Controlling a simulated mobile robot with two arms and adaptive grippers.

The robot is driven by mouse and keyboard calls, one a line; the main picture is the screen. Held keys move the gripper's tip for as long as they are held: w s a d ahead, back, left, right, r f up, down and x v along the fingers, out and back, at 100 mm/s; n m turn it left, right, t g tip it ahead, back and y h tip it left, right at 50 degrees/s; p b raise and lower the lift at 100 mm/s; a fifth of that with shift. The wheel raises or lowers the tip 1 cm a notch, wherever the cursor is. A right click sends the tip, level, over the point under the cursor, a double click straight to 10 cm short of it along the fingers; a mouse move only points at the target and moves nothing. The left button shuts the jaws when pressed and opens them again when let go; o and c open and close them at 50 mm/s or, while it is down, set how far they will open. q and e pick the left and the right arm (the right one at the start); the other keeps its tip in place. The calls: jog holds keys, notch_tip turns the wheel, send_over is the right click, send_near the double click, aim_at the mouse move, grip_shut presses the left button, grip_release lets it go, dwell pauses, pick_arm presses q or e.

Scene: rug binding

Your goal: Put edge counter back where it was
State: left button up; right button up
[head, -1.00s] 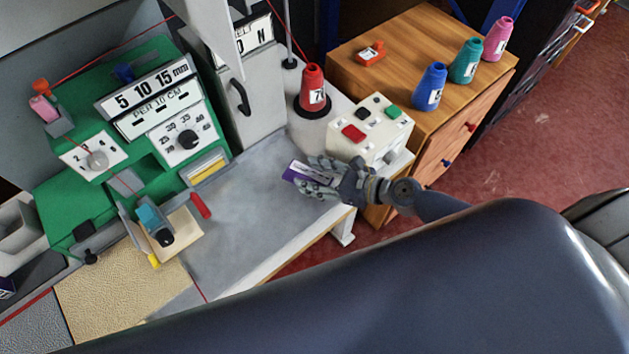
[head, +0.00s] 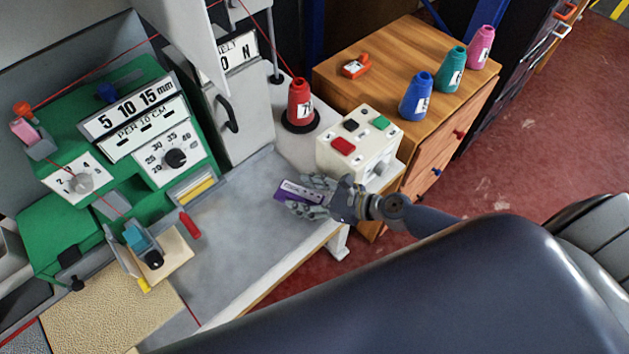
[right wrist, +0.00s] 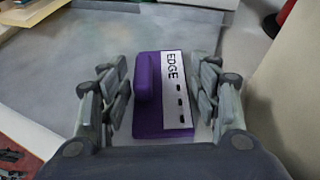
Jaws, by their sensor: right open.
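The edge counter (head: 288,189) is a small purple block with a white label, lying on the grey tabletop below the button box. In the right wrist view the edge counter (right wrist: 150,112) shows its "EDGE" label and a raised purple ridge on its left. My right gripper (head: 303,195) is open, with its fingers on either side of the counter. In the right wrist view the right gripper (right wrist: 161,86) shows visible gaps between both fingers and the counter. My left gripper is not in view.
The white button box (head: 360,146) stands just behind the right gripper. A red thread cone (head: 299,101) stands behind it. The green machine (head: 60,228) is at the left, with a red bar (head: 190,226) near it. The grey tabletop (head: 240,245) left of the counter is clear.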

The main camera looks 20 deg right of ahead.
jog(key=b+v, duration=0.2)
jog(key=v, duration=0.7)
jog(key=shift+s+d+r+b, duration=0.1)
jog(key=shift+s+d+b, duration=0.1)
jog(key=shift+s+b, duration=0.1)
jog(key=shift+v, duration=1.15)
jog(key=shift+r, duration=0.1)
